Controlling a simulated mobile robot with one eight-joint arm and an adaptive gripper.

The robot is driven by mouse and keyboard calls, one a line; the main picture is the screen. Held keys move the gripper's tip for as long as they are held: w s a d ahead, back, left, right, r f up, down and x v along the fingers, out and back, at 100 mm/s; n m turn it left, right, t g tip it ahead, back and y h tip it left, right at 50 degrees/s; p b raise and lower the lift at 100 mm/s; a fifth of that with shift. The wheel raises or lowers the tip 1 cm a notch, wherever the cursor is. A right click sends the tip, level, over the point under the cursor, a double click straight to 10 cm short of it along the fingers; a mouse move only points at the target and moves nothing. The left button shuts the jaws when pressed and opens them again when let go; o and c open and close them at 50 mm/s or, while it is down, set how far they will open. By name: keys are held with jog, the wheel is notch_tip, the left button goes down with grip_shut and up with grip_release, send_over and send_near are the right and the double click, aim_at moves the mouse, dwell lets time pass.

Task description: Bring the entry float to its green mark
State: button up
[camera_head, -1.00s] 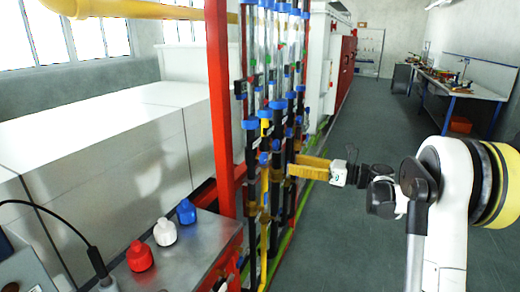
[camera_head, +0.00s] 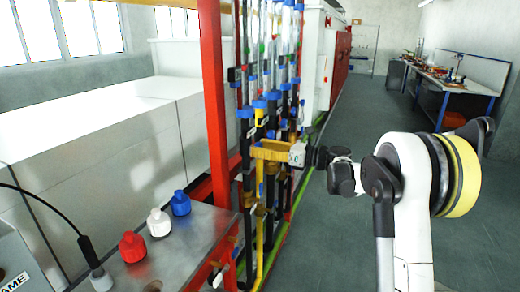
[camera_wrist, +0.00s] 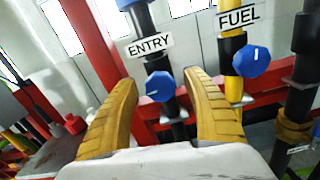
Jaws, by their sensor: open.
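My gripper (camera_head: 264,151) is open, its yellow fingers reaching in at the row of upright flow tubes. In the wrist view my gripper (camera_wrist: 162,80) has one finger on each side of a blue knob (camera_wrist: 160,87). This knob sits on a dark pipe below the ENTRY label (camera_wrist: 150,45). The knob is beyond or between the fingertips; contact cannot be told. The glass flow tubes (camera_head: 281,45) show above in the head view, with small green marks on them. The entry float and its mark are too small to tell apart there, and out of the wrist view.
A second blue knob (camera_wrist: 251,61) on a yellow pipe under the FUEL label (camera_wrist: 238,17) is close to the right finger. A red post (camera_head: 213,100) stands left of the tubes. A metal bench (camera_head: 190,235) holds red, white and blue bottles. The floor at right is open.

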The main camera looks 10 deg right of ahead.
jog(key=c, duration=1.2)
jog(key=n+p, duration=0.1)
jog(key=n, duration=0.2)
jog(key=shift+n, duration=0.3)
jog(key=shift+n+p, duration=0.45)
jog(key=shift+n, duration=1.45)
jog(key=o, duration=1.2)
jog(key=shift+a, duration=0.1)
jog(key=shift+s, duration=0.1)
